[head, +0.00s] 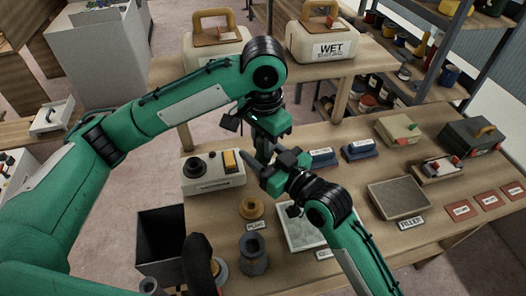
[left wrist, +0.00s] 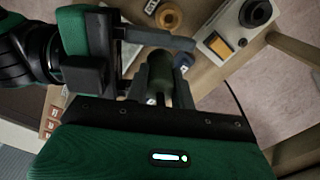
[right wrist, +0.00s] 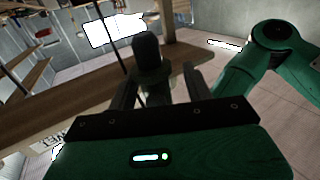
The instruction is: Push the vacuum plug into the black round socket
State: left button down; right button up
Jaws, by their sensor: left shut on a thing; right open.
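The black round socket (head: 196,168) is on the left of a white box with a yellow switch; it also shows in the left wrist view (left wrist: 256,12). My left gripper (head: 263,150) is over the table, right of that box and apart from the socket. In the left wrist view it is shut on a dark grey-green cylinder (left wrist: 160,72), which looks like the vacuum plug. My right gripper (head: 268,172) is open, close beside the left one. In the right wrist view a dark round-topped piece (right wrist: 147,58) stands between its fingers; I cannot tell whether they touch it.
A black open bin (head: 160,235), an orange-brown spool (head: 251,207) and a grey flanged part (head: 254,252) stand at the front. A pale framed tray (head: 300,232) lies under my right arm.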

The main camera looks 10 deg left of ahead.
jog(key=c, duration=1.1)
pick_arm(q)
jog(key=c, duration=1.1)
grip_release()
pick_arm(e)
jog(key=shift+s, duration=0.1)
pick_arm(q)
jog(key=shift+w, duration=0.1)
jog(key=shift+w+a+r, duration=0.1)
pick_arm(e)
jog(key=shift+s+a+r, duration=0.1)
